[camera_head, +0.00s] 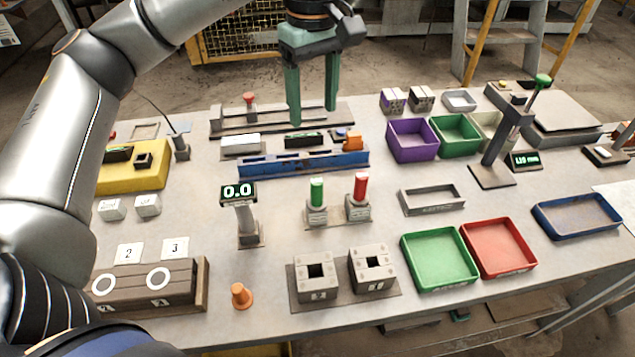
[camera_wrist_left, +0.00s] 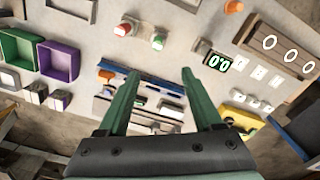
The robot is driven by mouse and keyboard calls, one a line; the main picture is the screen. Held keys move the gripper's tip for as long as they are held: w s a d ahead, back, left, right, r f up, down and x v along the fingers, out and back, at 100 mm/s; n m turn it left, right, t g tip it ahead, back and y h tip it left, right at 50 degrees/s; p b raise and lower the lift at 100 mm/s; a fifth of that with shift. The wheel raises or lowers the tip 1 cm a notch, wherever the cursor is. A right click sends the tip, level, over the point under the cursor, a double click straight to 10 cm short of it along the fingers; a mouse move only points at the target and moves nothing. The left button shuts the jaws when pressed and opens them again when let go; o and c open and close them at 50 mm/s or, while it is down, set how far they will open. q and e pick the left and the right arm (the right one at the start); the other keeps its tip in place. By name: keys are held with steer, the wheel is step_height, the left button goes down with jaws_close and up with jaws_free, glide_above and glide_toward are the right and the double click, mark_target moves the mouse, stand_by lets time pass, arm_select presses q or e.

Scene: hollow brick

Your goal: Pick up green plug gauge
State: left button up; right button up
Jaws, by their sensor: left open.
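The green plug gauge (camera_head: 317,192) stands upright in a small grey holder on the middle of the table, just left of the red plug gauge (camera_head: 361,187). In the left wrist view the green gauge (camera_wrist_left: 159,39) shows near the top, beyond the fingertips, with the red gauge (camera_wrist_left: 123,29) to its left. My left gripper (camera_head: 312,114) is open and empty, fingers pointing down, over the back of the table and apart from the gauges. Its two green fingers also show spread in the left wrist view (camera_wrist_left: 160,74). My right gripper is not in view.
A blue rail fixture (camera_head: 303,163) lies between my gripper and the gauges. A display post (camera_head: 247,222) stands left of the gauges. Two hollow blocks (camera_head: 316,280) are in front. Green (camera_head: 440,287) and red (camera_head: 499,277) trays lie at right.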

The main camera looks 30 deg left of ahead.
arm_select(q)
steer(key=b, duration=0.2)
glide_above(317, 180)
step_height(317, 180, down, 4)
steer(key=f+b, duration=0.3)
steer(key=f, duration=0.1)
steer(key=shift+a+f, duration=0.1)
steer(key=shift+a, duration=0.15)
step_height(317, 180, down, 6)
steer(key=shift+s, duration=0.1)
steer(key=shift+d+f, duration=0.2)
steer(key=shift+f, duration=2.6)
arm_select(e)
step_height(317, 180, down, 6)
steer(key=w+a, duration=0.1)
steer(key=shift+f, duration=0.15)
arm_select(q)
jaws_close()
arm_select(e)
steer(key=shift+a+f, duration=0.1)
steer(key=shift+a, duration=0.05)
